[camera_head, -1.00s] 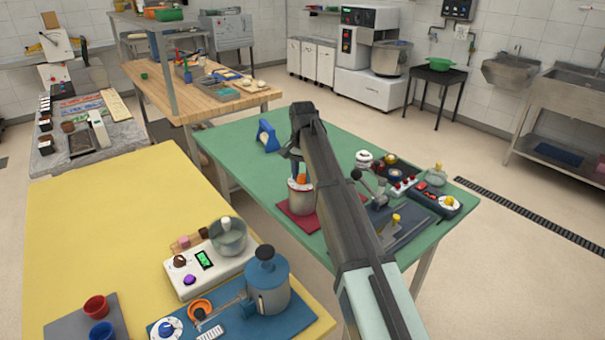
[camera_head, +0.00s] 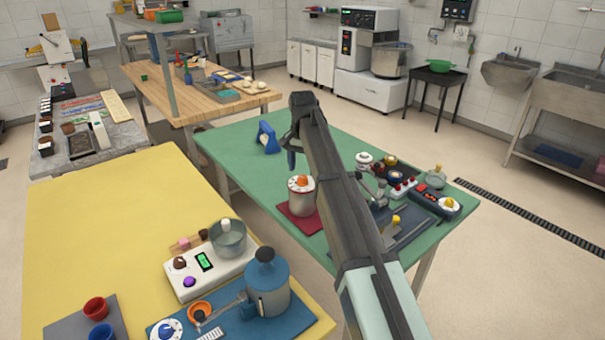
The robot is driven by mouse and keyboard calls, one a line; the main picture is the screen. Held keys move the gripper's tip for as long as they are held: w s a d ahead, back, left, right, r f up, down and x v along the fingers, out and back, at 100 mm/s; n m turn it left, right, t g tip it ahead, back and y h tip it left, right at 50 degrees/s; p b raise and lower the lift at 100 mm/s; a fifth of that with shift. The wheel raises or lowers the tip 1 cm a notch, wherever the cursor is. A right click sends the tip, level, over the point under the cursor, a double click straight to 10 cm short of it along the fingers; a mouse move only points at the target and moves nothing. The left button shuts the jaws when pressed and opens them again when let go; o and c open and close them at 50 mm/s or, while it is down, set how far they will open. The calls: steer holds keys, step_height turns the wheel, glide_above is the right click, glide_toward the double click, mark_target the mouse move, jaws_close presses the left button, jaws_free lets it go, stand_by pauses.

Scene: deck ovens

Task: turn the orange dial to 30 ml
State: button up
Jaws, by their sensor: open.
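The orange dial (camera_head: 301,181) sits on a white marked disc on top of a grey cylindrical canister (camera_head: 303,200). The canister stands upright on a dark red mat (camera_head: 322,223) on the green table. The dial's markings are too small to read. My gripper (camera_head: 292,160) hangs from the end of my arm, just above and slightly left of the dial. It is open and empty, and it looks apart from the dial. My arm runs from the lower right and hides part of the table behind it.
A blue stand (camera_head: 267,137) stands behind my gripper. Right of my arm are a dark tray (camera_head: 411,229) and a control box with a yellow knob (camera_head: 449,203).

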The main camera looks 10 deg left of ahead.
mark_target(303, 177)
step_height(303, 177, up, 10)
steer(key=shift+r, duration=0.2)
stand_by(0.4)
